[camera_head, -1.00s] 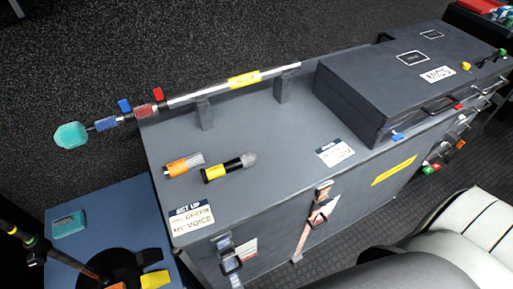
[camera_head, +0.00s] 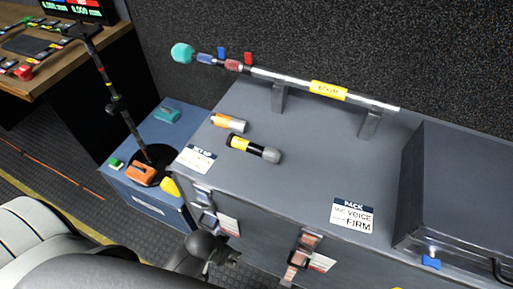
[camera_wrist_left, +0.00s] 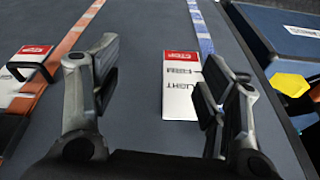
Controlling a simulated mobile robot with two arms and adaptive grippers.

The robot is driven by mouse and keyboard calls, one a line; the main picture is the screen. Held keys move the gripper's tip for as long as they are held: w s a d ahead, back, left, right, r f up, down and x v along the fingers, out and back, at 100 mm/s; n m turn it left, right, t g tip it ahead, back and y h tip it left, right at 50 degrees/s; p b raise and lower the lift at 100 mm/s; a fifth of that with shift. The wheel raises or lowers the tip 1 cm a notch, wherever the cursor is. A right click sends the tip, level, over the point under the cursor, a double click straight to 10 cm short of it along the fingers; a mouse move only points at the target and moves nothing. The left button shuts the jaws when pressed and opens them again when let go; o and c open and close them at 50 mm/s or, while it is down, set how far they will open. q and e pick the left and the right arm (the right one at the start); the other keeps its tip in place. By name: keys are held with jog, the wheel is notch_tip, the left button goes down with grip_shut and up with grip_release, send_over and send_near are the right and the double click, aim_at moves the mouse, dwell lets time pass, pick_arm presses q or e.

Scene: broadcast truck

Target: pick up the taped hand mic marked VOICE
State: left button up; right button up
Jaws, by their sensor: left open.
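A black hand mic (camera_head: 253,148) with yellow tape and a grey head lies on its side on the grey case top (camera_head: 300,170). Another small cylinder (camera_head: 229,122), with orange tape and a silvery end, lies just behind it to the left. The writing on both tapes is too small to read. My left gripper (camera_head: 217,258) is low in front of the case, below and apart from the mic. In the left wrist view its two fingers (camera_wrist_left: 165,90) stand apart with nothing between them, facing the case front. My right gripper is not in view.
A boom pole (camera_head: 290,80) rests on two posts along the back of the case. A dark box (camera_head: 465,185) stands at the right. Cards (camera_head: 353,215) lie near the front edge. A blue case (camera_head: 140,200) with a stand (camera_head: 120,105) is at the left.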

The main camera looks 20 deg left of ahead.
pick_arm(q)
jog(key=w+r+t, duration=0.2)
jog(key=w+r, duration=0.1)
jog(key=r, duration=1)
jog(key=n+t, duration=0.1)
jog(key=t, duration=0.7)
send_near(271, 156)
jog(key=s, duration=0.1)
jog(key=s+a, duration=0.1)
jog(key=s, duration=0.1)
jog(key=shift+s+a+f+h, duration=0.1)
jog(key=shift+a+f+h, duration=0.1)
jog(key=shift+a+h, duration=0.2)
jog(key=shift+w+d+r+t, duration=0.15)
jog(key=shift+w+d+t, duration=0.05)
jog(key=shift+w+t, duration=0.1)
jog(key=shift+w+d, duration=0.1)
jog(key=shift+w, duration=0.2)
jog(key=x, duration=0.4)
jog(key=shift+w+p, duration=0.15)
jog(key=shift+p, duration=0.15)
jog(key=shift+d+x, duration=0.1)
jog(key=shift+x, duration=1.3)
jog(key=shift+d+x, duration=0.15)
jog(key=shift+x, duration=1.3)
jog(key=shift+r, duration=0.1)
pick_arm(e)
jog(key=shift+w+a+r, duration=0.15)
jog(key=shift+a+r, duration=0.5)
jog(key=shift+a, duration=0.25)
